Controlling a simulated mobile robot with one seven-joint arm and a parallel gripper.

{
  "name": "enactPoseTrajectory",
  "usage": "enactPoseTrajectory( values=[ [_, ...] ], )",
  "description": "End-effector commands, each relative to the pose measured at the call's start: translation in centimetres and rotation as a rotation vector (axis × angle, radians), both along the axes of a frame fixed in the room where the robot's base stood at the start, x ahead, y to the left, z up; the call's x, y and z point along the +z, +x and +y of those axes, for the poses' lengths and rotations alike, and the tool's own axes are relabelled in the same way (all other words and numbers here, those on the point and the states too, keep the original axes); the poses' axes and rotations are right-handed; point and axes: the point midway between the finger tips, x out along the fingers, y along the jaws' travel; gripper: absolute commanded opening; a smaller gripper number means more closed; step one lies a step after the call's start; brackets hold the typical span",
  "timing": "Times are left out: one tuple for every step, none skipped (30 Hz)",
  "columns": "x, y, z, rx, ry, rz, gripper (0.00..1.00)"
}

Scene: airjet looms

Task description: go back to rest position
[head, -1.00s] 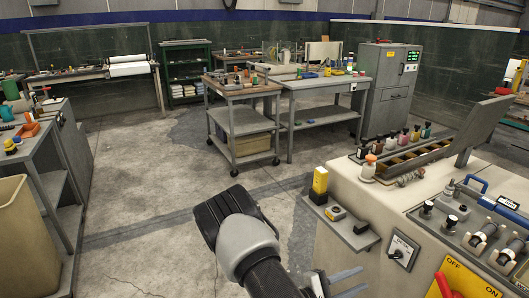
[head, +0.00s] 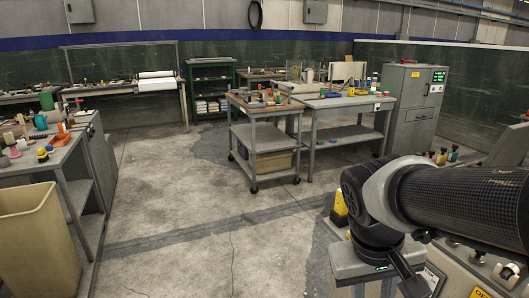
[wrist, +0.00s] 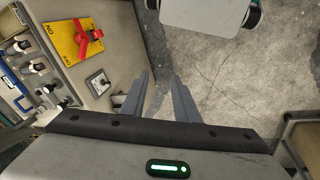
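My gripper (wrist: 159,76) shows in the wrist view with two grey fingers spread apart and nothing between them. In the head view my arm comes in from the right and bends down at the wrist, in front of the loom. The fingers are not clear there. In the wrist view the fingers are over bare concrete floor (wrist: 205,75), just right of the loom's side panel (wrist: 118,60).
The loom has a red switch on a yellow plate (wrist: 76,38) close to my fingers. A wheeled cart (head: 262,135) and a table (head: 345,103) stand ahead. A beige bin (head: 38,235) and a bench (head: 45,160) are at left. The middle floor is clear.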

Motion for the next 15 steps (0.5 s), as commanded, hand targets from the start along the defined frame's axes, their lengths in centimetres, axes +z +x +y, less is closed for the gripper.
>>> enactPoseTrajectory(
  values=[
    [1.1, -0.4, 0.6, -0.001, 0.038, -0.057, 0.28],
    [1.6, -0.6, 1.0, 0.002, 0.058, -0.084, 0.28],
    [2.2, -0.8, 1.5, 0.005, 0.082, -0.116, 0.28],
    [2.6, -1.0, 1.9, 0.009, 0.098, -0.141, 0.28],
    [3.0, -1.1, 2.2, 0.01, 0.114, -0.165, 0.28],
    [3.6, -1.3, 2.6, 0.015, 0.133, -0.196, 0.28],
    [4.0, -1.4, 2.9, 0.017, 0.146, -0.218, 0.28],
    [4.3, -1.6, 3.2, 0.02, 0.159, -0.238, 0.28],
    [4.8, -1.8, 3.6, 0.024, 0.175, -0.267, 0.28],
    [5.2, -1.9, 3.8, 0.028, 0.185, -0.289, 0.28],
    [5.6, -2.0, 4.1, 0.031, 0.196, -0.311, 0.28],
    [6.1, -2.2, 4.5, 0.035, 0.21, -0.34, 0.28],
    [6.4, -2.3, 4.7, 0.039, 0.219, -0.361, 0.28],
    [8.0, -2.3, 4.7, 0.04, 0.219, -0.355, 0.28],
    [9.0, -2.2, 4.7, 0.04, 0.218, -0.349, 0.28]
  ],
)
